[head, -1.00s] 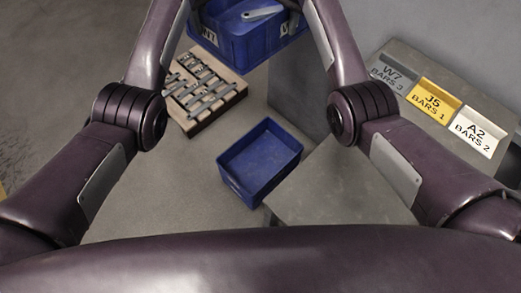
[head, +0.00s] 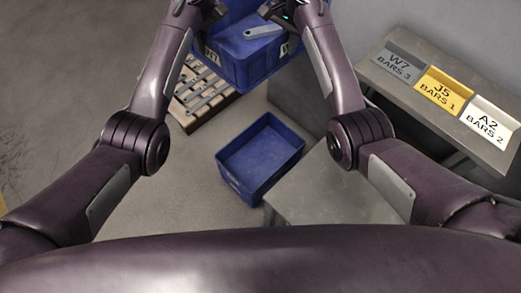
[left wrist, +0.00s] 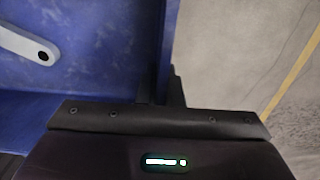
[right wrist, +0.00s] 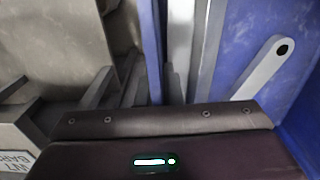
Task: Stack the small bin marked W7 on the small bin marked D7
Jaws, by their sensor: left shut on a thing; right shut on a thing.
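A blue bin (head: 250,67) with pale end labels is held up at the top of the head view; its left label appears to read W7. A grey bar (head: 263,32) with a hole lies inside it. My left gripper (head: 207,14) is shut on its left wall, which also shows in the left wrist view (left wrist: 165,45). My right gripper (head: 277,14) is shut on its right wall, seen in the right wrist view (right wrist: 150,45). I see no bin with a readable D7 mark.
A second blue bin (head: 229,178), empty, stands lower in the middle with no readable mark. A wooden pallet-like tray (head: 190,121) of metal bars lies partly under the held bin. A grey table (head: 335,193) is beside it. Grey, yellow (head: 440,91) and white placards stand at right.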

